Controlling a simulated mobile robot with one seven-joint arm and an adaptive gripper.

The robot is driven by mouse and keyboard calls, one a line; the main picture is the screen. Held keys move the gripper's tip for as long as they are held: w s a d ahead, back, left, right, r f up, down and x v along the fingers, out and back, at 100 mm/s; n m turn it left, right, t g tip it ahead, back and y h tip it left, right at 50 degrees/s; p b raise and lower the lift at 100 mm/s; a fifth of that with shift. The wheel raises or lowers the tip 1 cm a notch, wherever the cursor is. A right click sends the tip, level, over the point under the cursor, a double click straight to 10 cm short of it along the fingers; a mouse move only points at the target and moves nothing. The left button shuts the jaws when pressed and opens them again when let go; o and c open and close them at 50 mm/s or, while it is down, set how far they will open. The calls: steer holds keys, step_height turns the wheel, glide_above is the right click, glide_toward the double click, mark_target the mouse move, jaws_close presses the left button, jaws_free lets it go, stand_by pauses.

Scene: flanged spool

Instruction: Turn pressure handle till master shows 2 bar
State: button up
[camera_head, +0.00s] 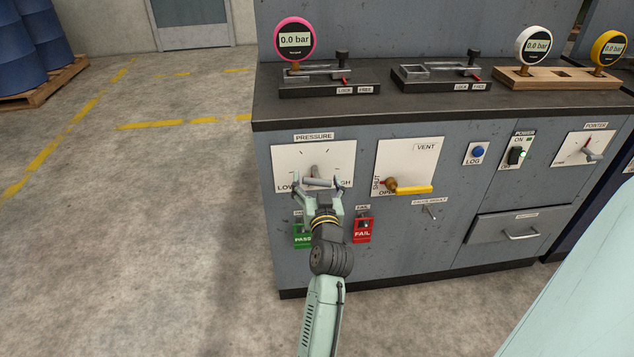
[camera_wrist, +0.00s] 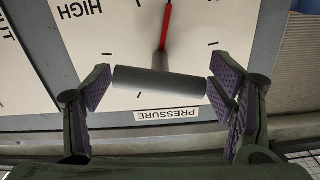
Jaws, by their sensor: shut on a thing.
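The grey pressure handle (camera_head: 320,181) sits on a white PRESSURE plate (camera_head: 285,160) on the cabinet front. Its bar lies about level. In the wrist view the handle bar (camera_wrist: 158,81) spans between the fingers, and a red pointer (camera_wrist: 166,25) runs up the picture from its middle. My gripper (camera_head: 319,184) is shut on the bar by its ends; it also shows in the wrist view (camera_wrist: 160,84). A pink gauge (camera_head: 295,40), a white gauge (camera_head: 533,46) and a yellow gauge (camera_head: 608,49) stand on top. The pink and white ones read 0.0 bar.
Right of the plate is a VENT plate (camera_head: 407,158) with a yellow lever (camera_head: 412,190). Green PASS (camera_head: 302,236) and red FAIL (camera_head: 362,231) tags hang below. A blue LOG button (camera_head: 478,152) and a drawer (camera_head: 515,228) are further right.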

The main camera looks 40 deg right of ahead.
steer(key=m+p, duration=0.3)
steer(key=m, duration=0.3)
steer(key=shift+r, duration=0.15)
steer(key=m+p, duration=0.3)
steer(key=m, duration=0.3)
steer(key=shift+m, duration=0.4)
stand_by(0.3)
steer(key=o, duration=1.1)
